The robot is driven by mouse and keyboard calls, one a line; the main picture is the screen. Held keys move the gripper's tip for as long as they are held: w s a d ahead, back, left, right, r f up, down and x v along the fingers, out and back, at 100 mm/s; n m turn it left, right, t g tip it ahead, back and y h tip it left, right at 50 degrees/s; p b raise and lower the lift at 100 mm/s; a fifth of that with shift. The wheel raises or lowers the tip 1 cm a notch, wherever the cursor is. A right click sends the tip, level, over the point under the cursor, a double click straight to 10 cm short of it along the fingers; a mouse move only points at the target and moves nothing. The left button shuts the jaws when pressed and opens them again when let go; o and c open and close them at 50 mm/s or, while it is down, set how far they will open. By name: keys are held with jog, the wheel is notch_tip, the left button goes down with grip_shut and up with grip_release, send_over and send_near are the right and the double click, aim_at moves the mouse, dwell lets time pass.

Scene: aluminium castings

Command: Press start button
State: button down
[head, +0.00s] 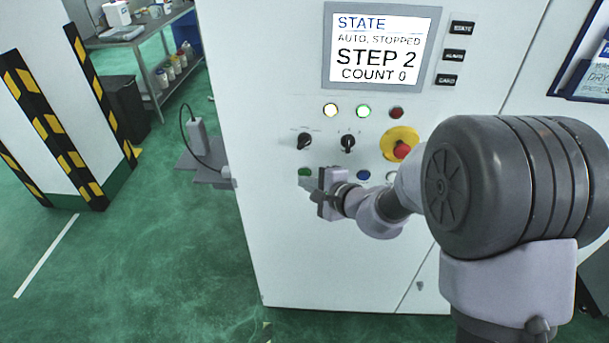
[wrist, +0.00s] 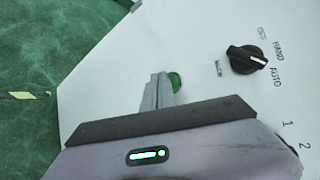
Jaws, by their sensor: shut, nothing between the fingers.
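A round green button (head: 305,172) sits at the left end of the lower button row on the white machine cabinet (head: 300,250). I cannot read a start label on it. It also shows in the wrist view (wrist: 177,82), just right of the fingertips and partly hidden by them. My gripper (head: 313,194) is shut and empty, with its fingers close to the green button. I cannot tell whether they touch it. The fingers also show in the wrist view (wrist: 157,90). The screen (head: 380,48) reads "AUTO, STOPPED", "STEP 2", "COUNT 0".
A blue button (head: 362,174) and a pale one lie right of the green button. Above are two black rotary knobs (head: 348,142), a red emergency stop (head: 402,150) on yellow, and three lamps (head: 363,111). A grey box with a cable (head: 197,138) stands at the cabinet's left side.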

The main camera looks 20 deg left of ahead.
jog(key=shift+w+a, duration=0.1)
jog(key=shift+w, duration=0.25)
dwell(0.7)
dwell(0.4)
jog(key=shift+s+d+b, duration=0.2)
jog(key=shift+s+b, duration=0.55)
jog(key=shift+b, duration=0.15)
jog(key=s+b, duration=0.1)
jog(key=s, duration=0.1)
jog(key=s+d+b, duration=0.1)
jog(key=s+b, duration=0.1)
jog(key=s, duration=0.1)
